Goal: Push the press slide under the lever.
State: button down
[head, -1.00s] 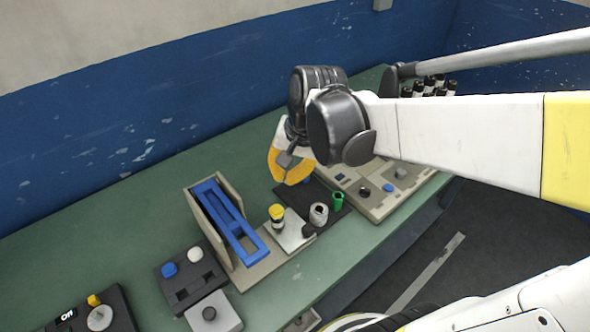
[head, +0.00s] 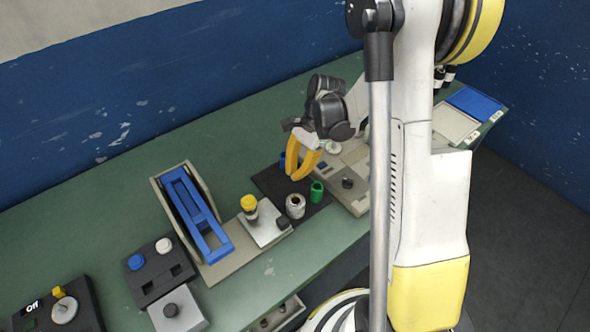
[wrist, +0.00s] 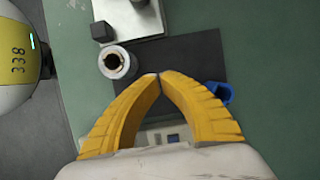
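The press slide (head: 268,235) is a pale metal plate with a dark knob (head: 284,223) at its right end. A yellow-capped vial (head: 250,208) stands on it. The slide sits just right of the blue lever (head: 205,228), which lies in a beige press frame (head: 168,212). My gripper (head: 296,178) is above the black mat, to the right of the slide and apart from it. In the wrist view its yellow fingertips (wrist: 158,75) meet, with nothing between them. The slide's end (wrist: 140,22) and knob (wrist: 102,32) show at the top there; the lever is out of that view.
A metal cup (head: 295,206) and a green cylinder (head: 317,192) stand on the black mat (head: 268,182), close to the slide. A beige panel (head: 352,200) is on the right. Dark control boxes (head: 160,275) stand left of the press. The green bench behind the press is clear.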

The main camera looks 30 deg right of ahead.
aim_at(236, 225)
jog(key=b+x, duration=0.2)
jog(key=x, duration=0.4)
jog(key=shift+f, duration=0.15)
jog(key=a, duration=0.1)
jog(key=a+b, duration=0.1)
jog(key=a, duration=0.1)
jog(key=shift+s+a, duration=0.1)
jog(key=shift+s, duration=0.25)
jog(key=shift+a+r, duration=0.2)
jog(key=shift+a, duration=0.1)
jog(key=s+a, duration=0.1)
jog(key=a, duration=0.3)
jog(key=a+b, duration=0.1)
jog(key=a, duration=0.3)
jog(key=s+a, duration=0.1)
jog(key=a, duration=0.4)
jog(key=shift+s, duration=0.35)
